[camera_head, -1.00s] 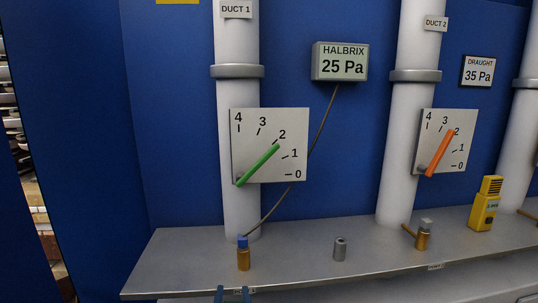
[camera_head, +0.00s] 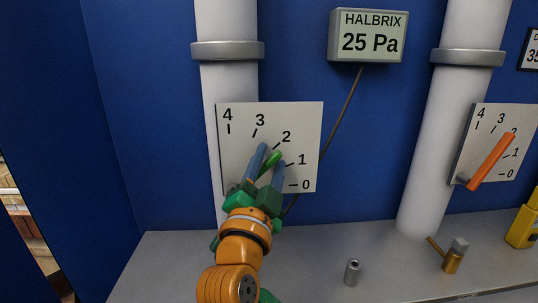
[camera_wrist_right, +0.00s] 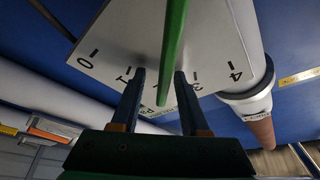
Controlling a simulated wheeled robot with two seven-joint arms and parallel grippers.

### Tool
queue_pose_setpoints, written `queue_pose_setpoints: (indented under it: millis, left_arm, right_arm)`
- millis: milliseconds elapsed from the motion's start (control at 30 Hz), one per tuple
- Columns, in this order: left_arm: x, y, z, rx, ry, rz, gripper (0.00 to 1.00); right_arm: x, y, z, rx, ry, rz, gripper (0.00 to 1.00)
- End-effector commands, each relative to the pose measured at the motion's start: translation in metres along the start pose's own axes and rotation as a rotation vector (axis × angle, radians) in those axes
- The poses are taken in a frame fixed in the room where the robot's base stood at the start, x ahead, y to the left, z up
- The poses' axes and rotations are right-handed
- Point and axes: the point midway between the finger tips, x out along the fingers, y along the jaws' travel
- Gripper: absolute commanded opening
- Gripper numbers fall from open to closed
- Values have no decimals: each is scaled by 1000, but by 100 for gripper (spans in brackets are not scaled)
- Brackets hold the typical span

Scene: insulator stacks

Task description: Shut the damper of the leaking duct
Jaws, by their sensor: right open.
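The green damper lever (camera_head: 271,160) is mounted on the white dial plate (camera_head: 307,122) of the left duct (camera_head: 230,85), its tip pointing near 2. My right gripper (camera_head: 269,156) is open, with its two blue fingers on either side of the lever; its body hides the lever's lower part. In the right wrist view the lever (camera_wrist_right: 173,45) runs between the open fingers (camera_wrist_right: 160,74), with gaps beside it. The orange lever (camera_head: 492,161) on the right duct (camera_head: 435,145) also points near 2. My left gripper is out of view.
A Halbrix display (camera_head: 368,35) reads 25 Pa, with a cable running down from it. On the grey shelf (camera_head: 310,260) stand a small grey cylinder (camera_head: 352,271), a brass fitting (camera_head: 453,258) and a yellow device (camera_head: 525,222), partly cut off.

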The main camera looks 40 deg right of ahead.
Motion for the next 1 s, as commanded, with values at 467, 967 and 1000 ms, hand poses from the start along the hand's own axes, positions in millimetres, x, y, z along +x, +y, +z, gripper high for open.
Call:
queue_pose_setpoints:
  millis: [467,967,1000]
  left_arm:
    - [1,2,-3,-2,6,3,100]
    - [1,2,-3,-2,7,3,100]
    - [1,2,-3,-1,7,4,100]
  right_arm:
    - [-1,0,1,-1,-1,-1,0]
    - [-1,0,1,-1,-1,-1,0]
    - [-1,0,1,-1,-1,-1,0]
